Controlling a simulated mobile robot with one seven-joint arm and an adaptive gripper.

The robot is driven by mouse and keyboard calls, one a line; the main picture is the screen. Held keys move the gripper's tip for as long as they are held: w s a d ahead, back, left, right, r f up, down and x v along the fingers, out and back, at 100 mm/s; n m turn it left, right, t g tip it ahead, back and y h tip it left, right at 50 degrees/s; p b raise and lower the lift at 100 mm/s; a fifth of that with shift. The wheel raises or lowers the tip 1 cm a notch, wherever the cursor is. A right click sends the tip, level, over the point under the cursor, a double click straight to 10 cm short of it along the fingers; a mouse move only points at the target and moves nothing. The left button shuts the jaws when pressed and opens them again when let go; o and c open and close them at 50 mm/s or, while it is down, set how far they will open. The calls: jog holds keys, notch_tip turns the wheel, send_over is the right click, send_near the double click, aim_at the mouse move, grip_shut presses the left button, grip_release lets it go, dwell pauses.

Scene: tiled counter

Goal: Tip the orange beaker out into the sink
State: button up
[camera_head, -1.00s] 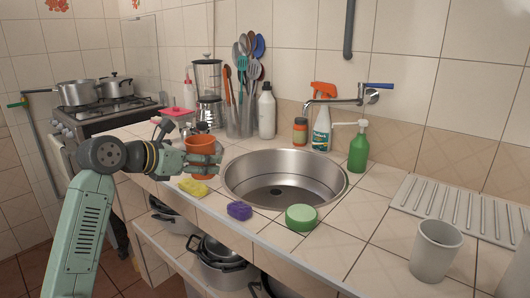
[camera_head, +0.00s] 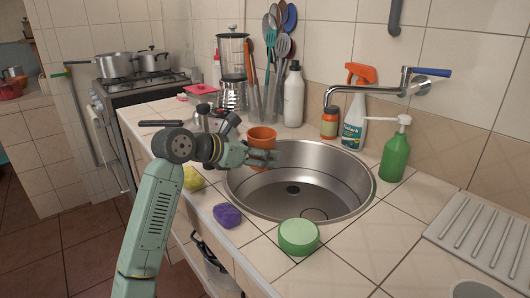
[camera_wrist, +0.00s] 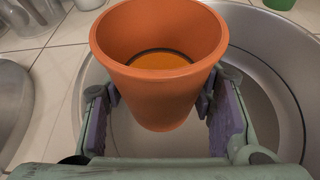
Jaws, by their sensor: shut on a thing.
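The orange beaker (camera_head: 262,138) is upright in my gripper (camera_head: 262,157), over the left rim of the round steel sink (camera_head: 345,201). In the wrist view the beaker (camera_wrist: 158,88) stands between the two fingers, and some orange-brown content (camera_wrist: 160,59) shows inside it. My gripper (camera_wrist: 160,105) is shut on the beaker's sides. The sink basin (camera_wrist: 265,75) lies below and behind the beaker in the wrist view. The basin looks empty, with a dark drain in its floor.
A yellow sponge (camera_head: 193,179), a purple sponge (camera_head: 228,215) and a green round tub (camera_head: 298,236) lie along the front edge. A tap (camera_head: 370,88) reaches over the sink's back. A green soap bottle (camera_head: 396,155) stands to its right. Utensils and bottles stand behind.

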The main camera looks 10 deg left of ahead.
aim_at(272, 147)
jog(key=shift+s+d+r+m+t+b, duration=0.15)
jog(key=shift+s+d+m+t+b, duration=0.2)
jog(key=shift+s+m+b, duration=0.15)
jog(key=m+t+b, duration=0.1)
jog(key=s+d+m+t+y+b, duration=0.1)
jog(key=m, duration=0.1)
jog(key=d+m+t+y+b, duration=0.1)
jog(key=m, duration=0.1)
jog(key=shift+s+r+b, duration=0.3)
jog(key=shift+s, duration=0.1)
jog(key=shift+a+f+m+t+y+b, duration=0.25)
jog(key=shift+m+b, duration=0.35)
jog(key=shift+b, duration=0.8)
jog(key=shift+d+r+m+t+y+b, duration=0.1)
jog(key=shift+m+t+b, duration=0.35)
jog(key=shift+b, duration=0.9)
jog(key=shift+s+r+m+t+b, duration=0.1)
jog(key=shift+r+m+t+b, duration=0.3)
jog(key=shift+m+b, duration=0.65)
jog(key=shift+s+r+m+t+b, duration=0.15)
jog(key=shift+r+m+b, duration=0.4)
jog(key=shift+b, duration=0.9)
jog(key=shift+d+r+m+t+b, duration=0.35)
jog(key=shift+m+b, duration=0.4)
jog(key=shift+b, duration=0.45)
